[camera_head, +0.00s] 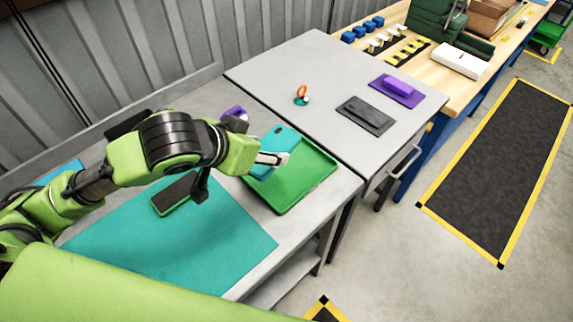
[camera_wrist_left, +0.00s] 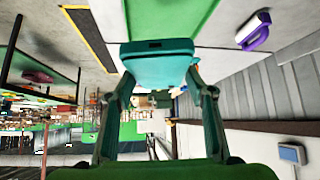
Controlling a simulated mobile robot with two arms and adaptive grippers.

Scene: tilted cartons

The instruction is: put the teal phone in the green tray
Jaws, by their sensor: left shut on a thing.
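My left gripper (camera_head: 272,158) is shut on the teal phone (camera_head: 278,149), which is tilted at the left part of the green tray (camera_head: 307,183). In the left wrist view the teal phone (camera_wrist_left: 157,62) sits between the two fingers of my left gripper (camera_wrist_left: 160,92), with the green tray (camera_wrist_left: 170,20) behind it. I cannot tell whether the phone touches the tray floor. The tray has no other thing visible in it. My right gripper is not in view.
A dark phone with a green edge (camera_head: 176,195) lies on the teal mat (camera_head: 215,242). A purple thing (camera_head: 236,113) stands behind the tray. The grey table (camera_head: 320,75) holds an orange and teal item (camera_head: 301,95), a dark grey plate (camera_head: 366,116) and a purple block on a mat (camera_head: 398,87).

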